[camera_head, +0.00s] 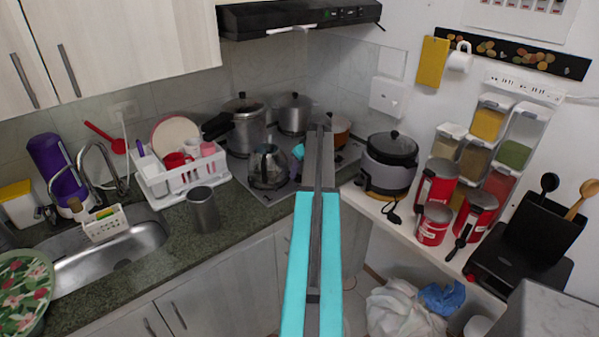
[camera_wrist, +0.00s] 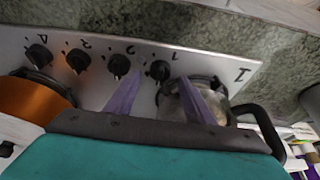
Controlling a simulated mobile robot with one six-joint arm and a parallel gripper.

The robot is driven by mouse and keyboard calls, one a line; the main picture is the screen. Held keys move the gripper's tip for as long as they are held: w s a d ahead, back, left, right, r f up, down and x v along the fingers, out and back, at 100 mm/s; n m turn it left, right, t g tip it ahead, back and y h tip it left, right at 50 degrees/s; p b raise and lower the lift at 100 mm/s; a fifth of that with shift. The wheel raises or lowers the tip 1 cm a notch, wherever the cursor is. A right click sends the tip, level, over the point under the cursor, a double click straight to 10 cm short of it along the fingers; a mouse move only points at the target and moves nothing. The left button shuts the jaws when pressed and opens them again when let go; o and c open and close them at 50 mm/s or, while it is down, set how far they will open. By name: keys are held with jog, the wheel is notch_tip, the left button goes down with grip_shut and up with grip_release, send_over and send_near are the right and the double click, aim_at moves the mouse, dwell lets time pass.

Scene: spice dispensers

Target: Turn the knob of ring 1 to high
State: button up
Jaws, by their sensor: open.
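In the wrist view the stove's pale control panel (camera_wrist: 215,68) crosses the picture with a row of several black knobs. The knob nearest the panel's right end (camera_wrist: 160,70) lies between the tips of my gripper (camera_wrist: 159,78), whose two fingers are apart, one on each side. Contact with the knob cannot be told. A large mark like a 1 stands at the panel's right end; smaller marks by the knobs are hard to read. In the head view my gripper (camera_head: 320,130) reaches over the stove (camera_head: 238,173), and my arm hides the knobs.
A glass kettle (camera_head: 268,168) and metal pots (camera_head: 247,125) stand on the stove. In the wrist view the kettle (camera_wrist: 205,100) is behind the right finger, with its black handle to the right. An orange pan (camera_wrist: 30,98) is at left. A rice cooker (camera_head: 388,165) stands right of my arm.

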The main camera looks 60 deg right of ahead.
aim_at(298, 177)
jog(key=shift+x, duration=1.15)
jog(key=c, duration=1)
jog(key=shift+c, duration=0.2)
jog(key=shift+a+m, duration=0.1)
jog(key=shift+m, duration=0.4)
jog(key=shift+a+f+m+g+h+b, duration=0.15)
jog(key=shift+m+g+h+b, duration=0.15)
jog(key=shift+m+h+b, duration=0.6)
jog(key=shift+w+r+m+g+h+b, duration=0.15)
jog(key=shift+m+g+b, duration=0.15)
jog(key=shift+m, duration=0.6)
jog(key=shift+w+m+g+h+b, duration=0.15)
jog(key=shift+m+b, duration=0.2)
jog(key=shift+m, duration=0.55)
jog(key=shift+s+r+m+g+h+b, duration=0.1)
jog(key=shift+m+g+b, duration=0.2)
jog(key=shift+m, duration=0.6)
